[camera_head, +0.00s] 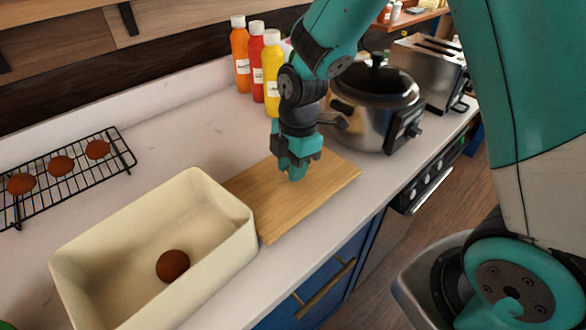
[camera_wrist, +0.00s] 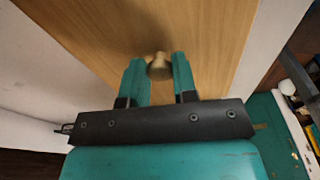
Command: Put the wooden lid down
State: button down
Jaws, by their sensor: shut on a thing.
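The wooden lid (camera_head: 325,190) is a flat, light-brown rectangular board, seen just right of the cream bin. My gripper (camera_head: 292,174) points down at its middle and is shut on its small brass-coloured knob. In the wrist view the knob (camera_wrist: 159,67) sits between the two teal fingertips (camera_wrist: 157,75), with the lid's wood grain (camera_wrist: 205,40) filling the middle behind it. The lid looks about level. Whether its underside touches the counter or hangs slightly above it, I cannot tell.
The open cream bin (camera_head: 75,262) holds a brown ball (camera_head: 173,266). Sauce bottles (camera_head: 241,60), a pot (camera_head: 375,105) and a toaster (camera_head: 430,65) stand behind. The white counter (camera_head: 190,125) is bare behind the bin.

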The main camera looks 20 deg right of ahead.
jog(key=shift+f, duration=0.7)
jog(key=shift+f, duration=0.1)
jog(key=c, duration=0.9)
grip_release()
notch_tip(320, 180, up, 12)
jog(key=d+f, duration=0.1)
jog(key=s+a+r+m+y, duration=0.1)
jog(key=s+a+r+m, duration=0.1)
jog(key=s+m, duration=0.4)
jog(key=s+a+r+m+y, duration=0.1)
jog(key=s+a+r+m, duration=0.2)
jog(key=s, duration=0.9)
notch_tip(320, 180, up, 2)
jog(key=m, duration=0.4)
jog(key=shift+s+a+y, duration=0.2)
jog(key=shift+s+y, duration=0.05)
jog(key=shift+y, duration=0.15)
